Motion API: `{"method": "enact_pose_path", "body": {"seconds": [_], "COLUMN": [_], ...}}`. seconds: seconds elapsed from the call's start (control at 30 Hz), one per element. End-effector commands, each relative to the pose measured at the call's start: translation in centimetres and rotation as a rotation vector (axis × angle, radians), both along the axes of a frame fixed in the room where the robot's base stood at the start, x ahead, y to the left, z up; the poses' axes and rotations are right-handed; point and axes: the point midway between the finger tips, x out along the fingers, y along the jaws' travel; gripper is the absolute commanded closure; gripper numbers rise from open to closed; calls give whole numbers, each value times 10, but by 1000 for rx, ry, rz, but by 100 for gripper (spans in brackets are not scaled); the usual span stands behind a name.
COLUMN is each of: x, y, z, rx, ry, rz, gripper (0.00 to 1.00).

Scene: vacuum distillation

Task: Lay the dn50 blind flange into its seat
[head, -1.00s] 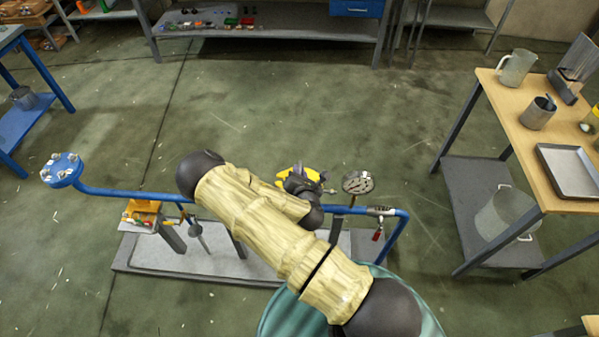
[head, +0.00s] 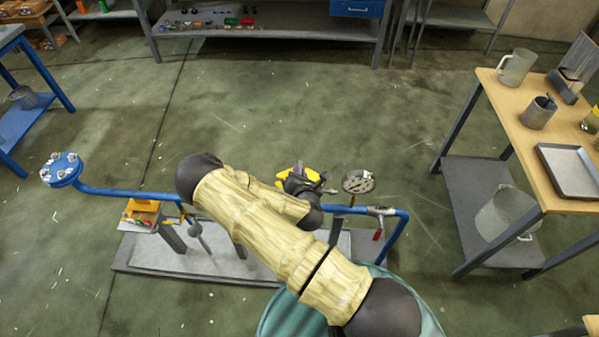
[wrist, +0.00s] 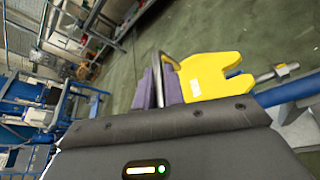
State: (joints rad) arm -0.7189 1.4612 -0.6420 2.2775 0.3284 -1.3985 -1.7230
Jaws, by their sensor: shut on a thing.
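My gripper (head: 318,185) hangs over the blue pipe rig, partly hidden behind my own arm. In the wrist view its purple finger pads (wrist: 153,88) are shut on a thin, curved grey metal piece (wrist: 159,80). I cannot tell from its visible edge whether this is the blind flange. A yellow notched plate (wrist: 205,76) with a white label lies just right of the pads; it also shows beyond my gripper in the head view (head: 290,178). A blue round flange with several bolts (head: 61,168) is at the pipe's left end. The seat cannot be clearly identified.
A round dial gauge (head: 358,181) stands close right of my gripper. The blue pipe (head: 130,193) runs above a grey base (head: 150,255). A red-handled valve (head: 377,235) is at right. A wooden-topped table (head: 520,140) stands farther right. The floor behind the rig is clear.

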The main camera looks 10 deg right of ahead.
Motion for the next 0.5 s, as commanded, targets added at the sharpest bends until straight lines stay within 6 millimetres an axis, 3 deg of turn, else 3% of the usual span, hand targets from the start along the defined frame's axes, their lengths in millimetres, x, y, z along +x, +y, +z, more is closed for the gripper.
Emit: {"method": "enact_pose_path", "body": {"seconds": [0.5], "x": [1], "y": [0], "z": [-8], "rx": [-2], "ry": [-6], "rz": [0], "gripper": [100]}}
